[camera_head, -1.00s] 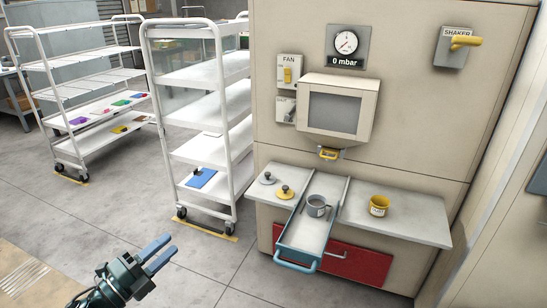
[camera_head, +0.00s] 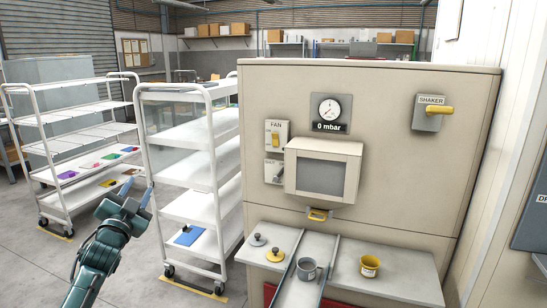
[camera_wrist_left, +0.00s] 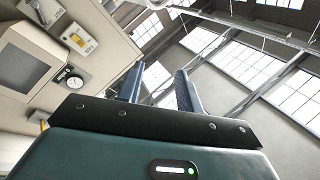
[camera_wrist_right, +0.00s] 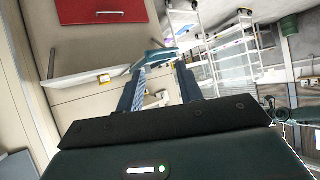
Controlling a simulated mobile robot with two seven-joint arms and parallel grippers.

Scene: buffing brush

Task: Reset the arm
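My left gripper (camera_head: 138,194) is raised in front of the left white rack, pointing up. In the left wrist view its two fingers (camera_wrist_left: 160,88) stand apart with nothing between them, windows and ceiling beyond. My right gripper is outside the head view. In the right wrist view its fingers (camera_wrist_right: 160,85) stand apart with no object clearly between them.
The beige cabinet (camera_head: 400,165) carries a fan switch (camera_head: 276,137), a gauge and a shaker lever (camera_head: 437,109). A yellow mug (camera_head: 370,266) and two knobbed lids (camera_head: 266,247) lie on its counter. White racks (camera_head: 190,140) stand at left with floor before them.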

